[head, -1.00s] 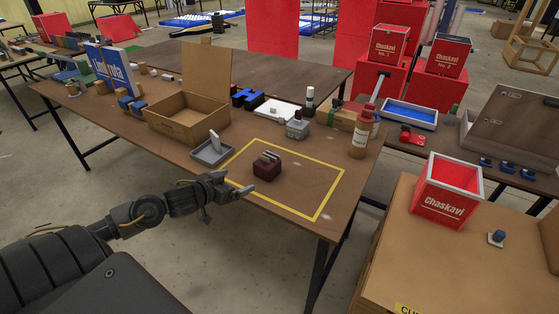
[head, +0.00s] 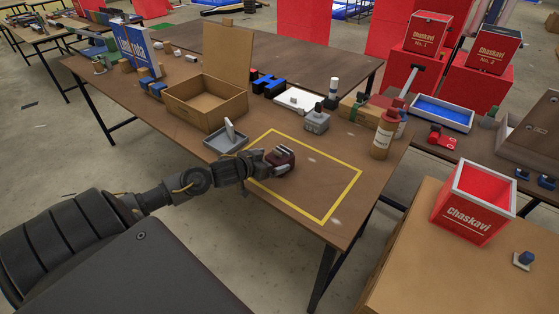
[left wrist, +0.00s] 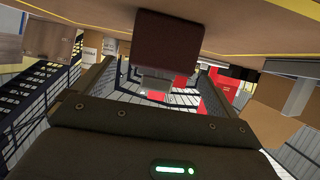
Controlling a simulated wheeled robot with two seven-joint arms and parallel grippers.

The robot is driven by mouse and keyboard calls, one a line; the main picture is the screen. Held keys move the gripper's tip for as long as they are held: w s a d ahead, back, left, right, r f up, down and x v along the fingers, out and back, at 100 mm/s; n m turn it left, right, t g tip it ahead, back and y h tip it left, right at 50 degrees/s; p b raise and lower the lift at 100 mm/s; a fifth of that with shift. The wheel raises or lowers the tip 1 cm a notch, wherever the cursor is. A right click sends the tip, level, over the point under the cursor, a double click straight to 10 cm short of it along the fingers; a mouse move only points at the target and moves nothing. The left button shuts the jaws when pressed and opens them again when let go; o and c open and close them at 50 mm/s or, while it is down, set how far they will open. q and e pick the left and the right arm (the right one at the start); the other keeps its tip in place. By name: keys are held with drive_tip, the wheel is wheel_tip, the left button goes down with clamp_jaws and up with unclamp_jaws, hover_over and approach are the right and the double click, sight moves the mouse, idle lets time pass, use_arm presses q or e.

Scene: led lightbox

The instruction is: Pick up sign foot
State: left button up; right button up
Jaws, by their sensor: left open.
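The sign foot, a dark red block with a grey slotted top (head: 283,157), sits upright on the brown table inside the yellow taped outline. In the left wrist view the sign foot (left wrist: 172,38) appears upside down at the top centre, in front of my left gripper. My left gripper (head: 266,163) is open and right beside the left side of the block. The gripper partly covers the block's left side in the head view. I cannot tell whether the fingers touch it. My right gripper is not in view.
The taped area right of the block is clear.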

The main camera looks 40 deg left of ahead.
sight(277, 157)
use_arm(q)
drive_tip(key=shift+a, duration=0.1)
drive_tip(key=shift+w, duration=0.25)
drive_tip(key=p+x, duration=0.1)
drive_tip(key=x, duration=0.3)
drive_tip(key=shift+w+f, duration=0.1)
drive_tip(key=shift+w, duration=0.25)
drive_tip(key=c, duration=1.4)
